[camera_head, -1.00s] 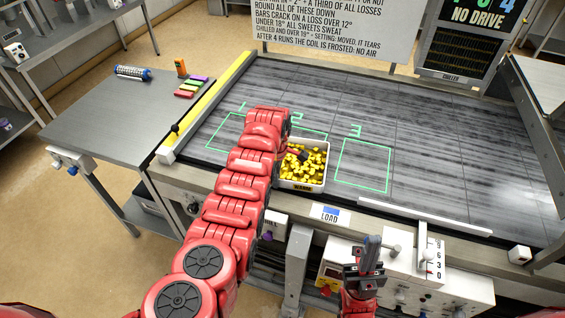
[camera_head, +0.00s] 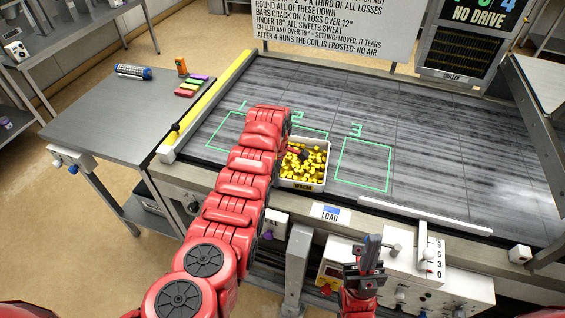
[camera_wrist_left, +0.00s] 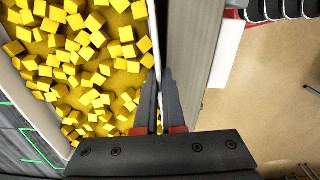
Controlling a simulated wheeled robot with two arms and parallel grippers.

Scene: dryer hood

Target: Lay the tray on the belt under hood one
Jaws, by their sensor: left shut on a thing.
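The tray (camera_head: 304,186) is white and filled with yellow cubes. It sits at the front edge of the belt (camera_head: 430,150), over the green outline marked 2; I cannot tell whether it touches the belt. In the left wrist view the yellow cubes (camera_wrist_left: 85,60) fill the left side. My left gripper (camera_wrist_left: 160,90) is shut on the tray's near wall.
Green outlines 1 and 3 (camera_head: 364,165) flank the tray and look empty. A yellow bar (camera_head: 215,95) edges the belt at left. A white strip (camera_head: 425,215) lies along the front right. A LOAD label (camera_head: 330,213) marks the front edge. A side table (camera_head: 110,115) stands at left.

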